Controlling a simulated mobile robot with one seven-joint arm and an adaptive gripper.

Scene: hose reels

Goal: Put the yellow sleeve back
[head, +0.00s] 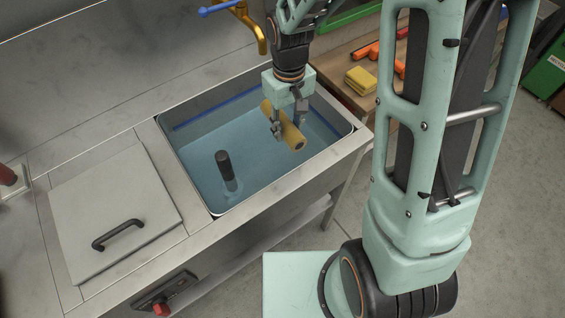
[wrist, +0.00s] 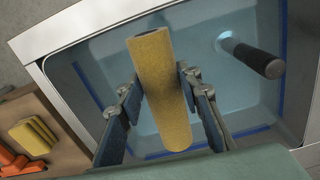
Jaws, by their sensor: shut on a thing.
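The yellow sleeve (head: 293,138) is a tube, held tilted and lying across between the fingers of my gripper (head: 288,122). It is above the right part of the blue basin (head: 178,160), apart from the basin's walls. In the wrist view the sleeve (wrist: 160,85) runs lengthwise between both fingers of my gripper (wrist: 160,88), which press on its sides. A dark upright post (head: 224,164) stands in the basin to the left of the sleeve. In the wrist view the post (wrist: 252,57) is to the right of the sleeve, with a pale round base, and nothing is on it.
A brass tap (head: 248,22) with a blue lever hangs behind the basin. A closed lid (head: 112,220) with a black handle lies left of it. A wooden bench (head: 345,62) at the back right holds a yellow block (head: 361,80) and several orange pieces.

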